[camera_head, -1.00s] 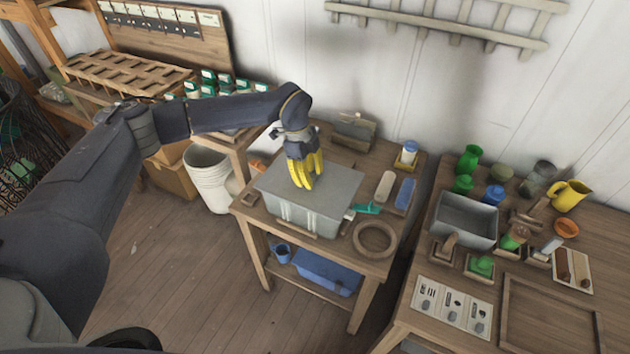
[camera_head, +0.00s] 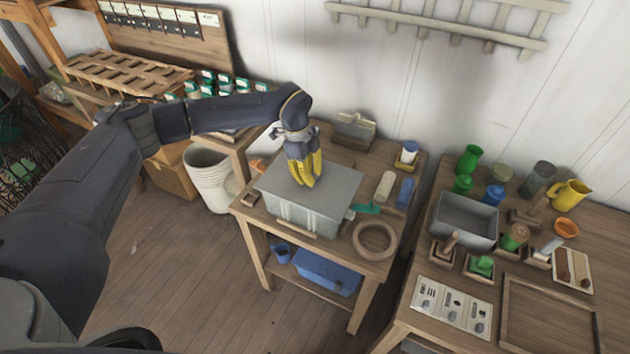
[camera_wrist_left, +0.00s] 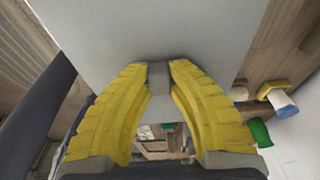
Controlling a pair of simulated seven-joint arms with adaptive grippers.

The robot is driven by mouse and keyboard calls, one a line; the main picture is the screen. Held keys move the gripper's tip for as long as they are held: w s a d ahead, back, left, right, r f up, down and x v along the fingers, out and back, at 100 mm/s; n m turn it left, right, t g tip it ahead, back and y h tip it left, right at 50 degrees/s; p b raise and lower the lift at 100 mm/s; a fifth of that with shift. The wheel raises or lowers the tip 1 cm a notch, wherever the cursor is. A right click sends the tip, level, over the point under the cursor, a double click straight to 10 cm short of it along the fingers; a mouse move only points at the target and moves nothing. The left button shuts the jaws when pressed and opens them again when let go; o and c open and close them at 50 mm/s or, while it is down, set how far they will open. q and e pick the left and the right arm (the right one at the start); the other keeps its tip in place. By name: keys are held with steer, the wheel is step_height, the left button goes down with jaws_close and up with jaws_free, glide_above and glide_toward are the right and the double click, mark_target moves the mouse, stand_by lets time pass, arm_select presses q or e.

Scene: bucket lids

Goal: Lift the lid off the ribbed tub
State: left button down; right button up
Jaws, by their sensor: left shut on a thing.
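The ribbed tub (camera_head: 303,220) is a grey rectangular box standing on the small wooden table. Its flat grey lid (camera_head: 338,188) lies on top and looks seated on the rim. My left gripper (camera_head: 307,184) comes down from above, with its yellow fingers at the middle of the lid. In the left wrist view the fingertips are shut on a small grey lid handle (camera_wrist_left: 158,74), and the flat lid (camera_wrist_left: 150,30) spreads out beyond them. The fingers hide most of the handle in the head view. My right gripper is not in view.
A wooden ring (camera_head: 374,240), a teal tool (camera_head: 366,208) and a blue block (camera_head: 405,194) lie right of the tub. A small wooden holder (camera_head: 354,131) stands behind it. A white bucket (camera_head: 207,180) stands on the floor at left. The air above the tub's right side is clear.

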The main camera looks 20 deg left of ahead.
arm_select(q)
steer(key=shift+r, duration=3)
steer(key=shift+w, duration=0.1)
